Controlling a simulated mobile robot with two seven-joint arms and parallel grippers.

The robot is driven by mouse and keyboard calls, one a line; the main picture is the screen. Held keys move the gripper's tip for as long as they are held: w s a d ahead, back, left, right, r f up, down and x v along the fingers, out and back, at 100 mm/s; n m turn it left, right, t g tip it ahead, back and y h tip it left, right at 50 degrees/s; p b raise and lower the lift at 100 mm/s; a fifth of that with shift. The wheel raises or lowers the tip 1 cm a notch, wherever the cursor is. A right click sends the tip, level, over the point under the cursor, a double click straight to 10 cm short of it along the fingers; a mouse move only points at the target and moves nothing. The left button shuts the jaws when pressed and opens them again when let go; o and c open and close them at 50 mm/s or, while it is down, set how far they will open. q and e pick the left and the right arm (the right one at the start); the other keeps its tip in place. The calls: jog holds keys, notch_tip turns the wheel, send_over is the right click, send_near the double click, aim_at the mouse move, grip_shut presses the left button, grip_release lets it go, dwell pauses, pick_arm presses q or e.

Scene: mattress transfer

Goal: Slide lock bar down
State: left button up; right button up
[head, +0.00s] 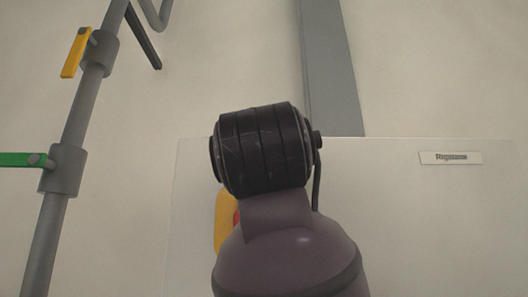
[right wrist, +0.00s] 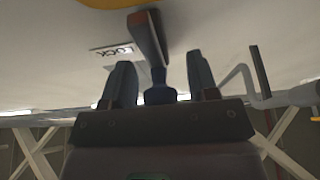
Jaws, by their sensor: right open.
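A dark bar with a reddish-brown side (right wrist: 148,38) hangs from a pale surface in the right wrist view. A sign beside it appears to read LOCK upside down (right wrist: 112,51). I take the bar for the lock bar. My right gripper (right wrist: 160,62) is open, with one finger on each side of the bar. Whether the fingers touch it I cannot tell. In the head view my own arm hides the right gripper, and a yellow part (head: 225,222) with a bit of red shows partly behind the arm. My left gripper is in neither view.
A pale panel (head: 430,230) with a small label (head: 450,158) fills the lower right. A grey beam (head: 331,70) rises above it. At left a grey pipe (head: 77,128) carries a yellow handle (head: 75,53) and a green handle (head: 22,159).

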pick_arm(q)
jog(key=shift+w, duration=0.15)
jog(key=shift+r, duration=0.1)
pick_arm(e)
jog(key=shift+s, duration=0.1)
grip_shut()
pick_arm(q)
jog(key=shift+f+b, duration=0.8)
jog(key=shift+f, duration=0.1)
pick_arm(e)
notch_tip(320, 180, down, 3)
jog(key=shift+r, duration=0.15)
grip_release()
